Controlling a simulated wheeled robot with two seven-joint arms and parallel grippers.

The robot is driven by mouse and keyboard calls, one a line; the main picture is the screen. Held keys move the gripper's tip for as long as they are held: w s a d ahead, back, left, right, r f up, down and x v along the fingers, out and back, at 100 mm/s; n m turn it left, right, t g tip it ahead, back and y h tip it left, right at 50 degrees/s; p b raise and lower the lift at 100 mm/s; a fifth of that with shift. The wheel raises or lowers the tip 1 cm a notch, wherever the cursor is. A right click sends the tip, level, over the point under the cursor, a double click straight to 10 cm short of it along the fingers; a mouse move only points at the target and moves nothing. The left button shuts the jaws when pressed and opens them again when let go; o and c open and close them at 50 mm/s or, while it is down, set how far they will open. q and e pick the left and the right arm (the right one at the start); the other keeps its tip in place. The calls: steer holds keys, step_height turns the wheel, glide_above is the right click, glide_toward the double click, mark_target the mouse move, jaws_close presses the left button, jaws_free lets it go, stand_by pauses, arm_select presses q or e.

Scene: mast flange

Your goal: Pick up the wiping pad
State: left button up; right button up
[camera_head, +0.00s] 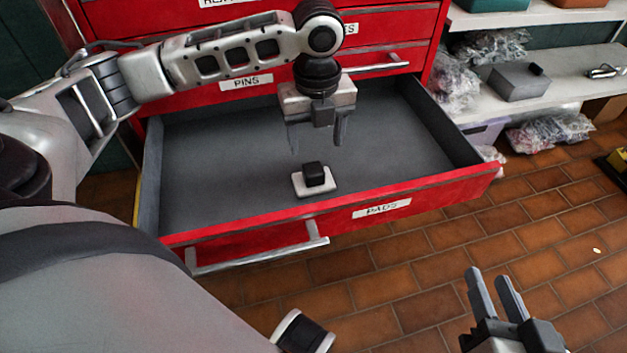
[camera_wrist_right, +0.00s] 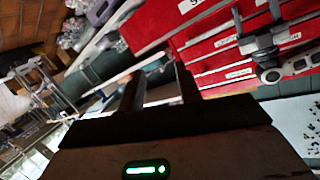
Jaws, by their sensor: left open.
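The wiping pad (camera_head: 314,180) has a white base and a black block on top. It lies on the grey floor of the open red drawer (camera_head: 428,194), near the drawer's front wall. My left gripper (camera_head: 317,143) is open and empty, pointing down over the drawer, above and behind the pad in the head view and apart from it. My right gripper (camera_head: 495,285) is at the lower right, over the tiled floor and away from the drawer. Its two fingers show apart, with nothing between them, also in the right wrist view (camera_wrist_right: 160,85).
The rest of the drawer floor is bare. A metal handle (camera_head: 260,256) runs along the drawer's front. The drawer above is labelled PINS (camera_head: 246,82). A shelf (camera_head: 560,88) at the right holds a grey box (camera_head: 519,84) and bagged items. The tiled floor in front is mostly clear.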

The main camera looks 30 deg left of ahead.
mark_target(313, 168)
arm_select(q)
step_height(313, 168, down, 3)
steer(key=shift+f+b, duration=0.15)
steer(key=shift+b, duration=0.25)
steer(key=f+b, duration=0.2)
steer(key=f, duration=0.1)
steer(key=f+b, duration=0.1)
steer(key=shift+s+a+f, duration=0.15)
steer(key=shift+s, duration=0.1)
steer(key=shift+f, duration=0.45)
steer(key=c, duration=1.1)
arm_select(e)
steer(key=shift+w+a+r+m+t+y, duration=0.1)
steer(key=shift+a+r+m+t+y, duration=0.45)
steer(key=shift+r+m+y, duration=0.3)
